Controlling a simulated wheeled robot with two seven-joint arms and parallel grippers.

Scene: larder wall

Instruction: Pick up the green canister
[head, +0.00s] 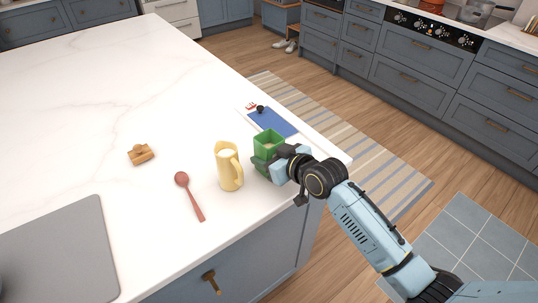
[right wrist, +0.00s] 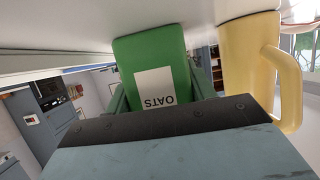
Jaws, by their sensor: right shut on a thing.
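My left gripper is not in view.
A yellow jug (head: 228,172) stands close to the canister's left. A red spoon (head: 188,193) and a small wooden item (head: 141,154) lie further left. A blue-and-white clipboard (head: 272,123) lies behind the canister.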

